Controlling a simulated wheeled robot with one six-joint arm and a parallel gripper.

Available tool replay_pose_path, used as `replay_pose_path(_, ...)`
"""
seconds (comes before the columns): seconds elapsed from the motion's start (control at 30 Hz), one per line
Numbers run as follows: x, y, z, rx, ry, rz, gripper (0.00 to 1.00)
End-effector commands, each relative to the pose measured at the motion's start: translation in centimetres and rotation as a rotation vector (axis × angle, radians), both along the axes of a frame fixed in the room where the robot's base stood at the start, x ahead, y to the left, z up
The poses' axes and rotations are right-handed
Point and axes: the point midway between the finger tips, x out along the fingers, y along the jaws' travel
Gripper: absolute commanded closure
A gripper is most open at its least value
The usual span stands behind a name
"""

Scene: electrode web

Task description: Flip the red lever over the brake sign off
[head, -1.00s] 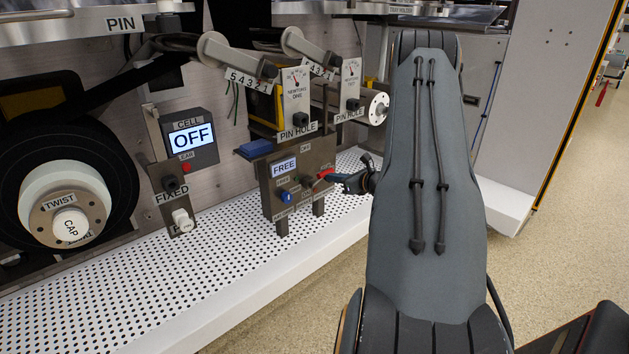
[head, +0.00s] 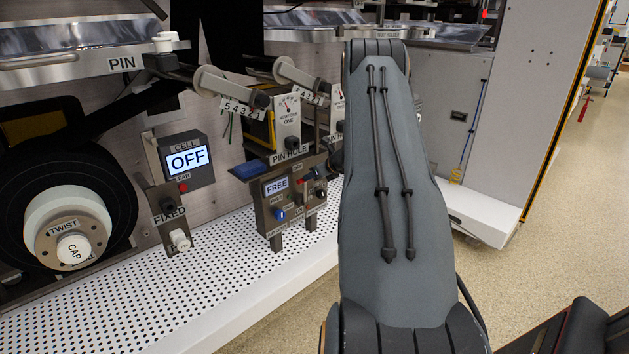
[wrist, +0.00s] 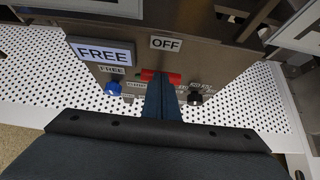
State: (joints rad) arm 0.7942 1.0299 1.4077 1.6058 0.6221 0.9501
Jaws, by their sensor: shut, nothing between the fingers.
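The red lever (head: 301,181) is on the grey panel (head: 262,213), just below its OFF label (wrist: 166,43). In the wrist view the red lever (wrist: 174,78) shows on both sides of my fingertips. My gripper (wrist: 160,84) is shut and empty, its tips in front of the lever. I cannot tell whether they touch it. The panel's screen (wrist: 102,53) reads FREE. Part of the lower lettering is hidden behind my fingers, and I cannot make out a brake sign.
A blue knob (wrist: 113,88) is left of the lever and a black knob (wrist: 195,98) is right of it. The panel stands on a white perforated shelf (head: 225,262). Pin hole gauges (head: 288,125) are above.

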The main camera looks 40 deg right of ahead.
Motion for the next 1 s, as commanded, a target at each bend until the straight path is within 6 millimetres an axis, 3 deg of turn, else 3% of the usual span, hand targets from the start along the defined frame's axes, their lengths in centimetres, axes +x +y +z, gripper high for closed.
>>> replay_pose_path(0.73, 0.6, 0.1, 0.3, -0.001, -0.002, 0.002, 1.0)
replay_pose_path(1.0, -2.3, -0.4, 1.2, 0.001, -0.001, -0.005, 1.0)
